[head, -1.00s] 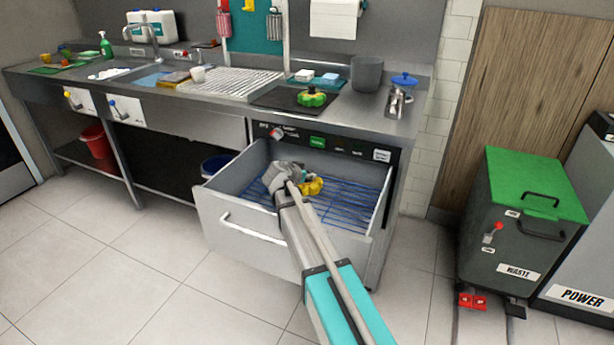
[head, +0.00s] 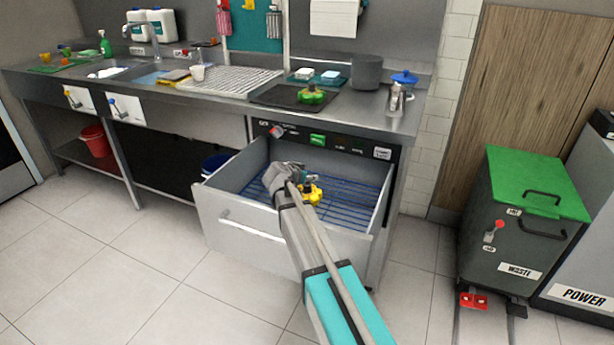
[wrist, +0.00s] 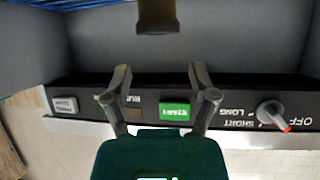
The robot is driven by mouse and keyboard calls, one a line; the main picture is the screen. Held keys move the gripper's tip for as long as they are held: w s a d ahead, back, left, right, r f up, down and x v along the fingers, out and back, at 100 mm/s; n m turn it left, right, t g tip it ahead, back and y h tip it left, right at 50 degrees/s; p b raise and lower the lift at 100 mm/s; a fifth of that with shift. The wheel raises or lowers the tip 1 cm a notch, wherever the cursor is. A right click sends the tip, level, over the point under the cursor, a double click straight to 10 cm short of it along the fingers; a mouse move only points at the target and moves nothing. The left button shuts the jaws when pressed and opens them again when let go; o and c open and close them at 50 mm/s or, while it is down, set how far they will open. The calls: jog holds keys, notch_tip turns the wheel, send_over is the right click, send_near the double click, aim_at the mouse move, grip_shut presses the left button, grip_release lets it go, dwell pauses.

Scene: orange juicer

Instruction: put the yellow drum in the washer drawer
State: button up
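The washer drawer (head: 240,215) is pulled out under the counter, with a blue wire rack (head: 355,200) in its bottom. The yellow drum (head: 313,195) is inside the drawer, at the rack. A dark yellow-brown piece (wrist: 157,14) at the top edge of the wrist view looks like part of it, in shadow. My gripper (head: 305,173) is over the drawer, just above and behind the yellow drum. In the wrist view my gripper (wrist: 160,78) has its two fingers spread with nothing between them. My arm hides part of the drawer front.
The washer's control panel (wrist: 175,110), with a green start button and a knob (wrist: 270,110), faces the fingers. A green drum (head: 311,95) sits on a dark tray (head: 275,95) on the counter above. A waste bin (head: 520,235) stands right; the floor in front is clear.

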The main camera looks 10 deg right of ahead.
jog(key=shift+r, duration=0.1)
dwell(0.3)
jog(key=shift+r+p, duration=0.6)
jog(key=shift+p, duration=0.05)
jog(key=p+v, duration=0.3)
jog(key=v, duration=0.4)
jog(key=shift+a, duration=0.25)
jog(key=shift+s, duration=0.15)
dwell(0.8)
